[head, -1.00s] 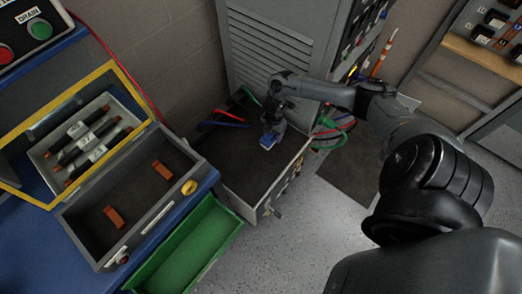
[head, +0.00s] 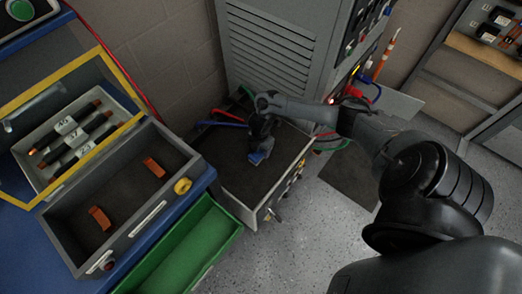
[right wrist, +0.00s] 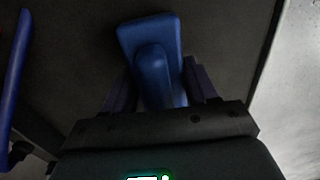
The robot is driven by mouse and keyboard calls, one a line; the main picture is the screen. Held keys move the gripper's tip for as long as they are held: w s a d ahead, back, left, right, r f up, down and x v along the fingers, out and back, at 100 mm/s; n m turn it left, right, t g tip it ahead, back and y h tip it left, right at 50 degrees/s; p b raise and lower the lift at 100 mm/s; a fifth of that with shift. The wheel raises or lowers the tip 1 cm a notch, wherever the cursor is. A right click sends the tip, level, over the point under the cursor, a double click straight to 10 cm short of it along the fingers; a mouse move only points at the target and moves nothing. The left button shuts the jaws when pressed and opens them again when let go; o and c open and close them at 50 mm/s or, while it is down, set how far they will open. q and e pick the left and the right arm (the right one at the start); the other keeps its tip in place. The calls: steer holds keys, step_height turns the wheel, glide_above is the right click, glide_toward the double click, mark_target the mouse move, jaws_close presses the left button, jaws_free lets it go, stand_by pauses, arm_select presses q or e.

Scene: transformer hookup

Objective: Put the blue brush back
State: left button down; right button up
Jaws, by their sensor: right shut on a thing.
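The blue brush (right wrist: 150,45) is between the two fingers of my right gripper (right wrist: 158,88) in the right wrist view, its wide end pointing away. The gripper is shut on it. I cannot tell whether the brush touches the drawer floor. My left gripper is not in view.
An open grey case (head: 180,204) with orange brackets stands on the blue bench at left, above an open green drawer (head: 185,255). Red and green cables hang right of the drawer.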

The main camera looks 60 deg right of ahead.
steer(key=shift+d, duration=0.1)
steer(key=o, duration=0.9)
steer(key=shift+o, duration=0.2)
step_height(320, 180, up, 11)
steer(key=p, duration=0.5)
steer(key=shift+w, duration=0.1)
steer(key=shift+r+p, duration=0.5)
steer(key=shift+r, duration=0.05)
steer(key=shift+r, duration=0.1)
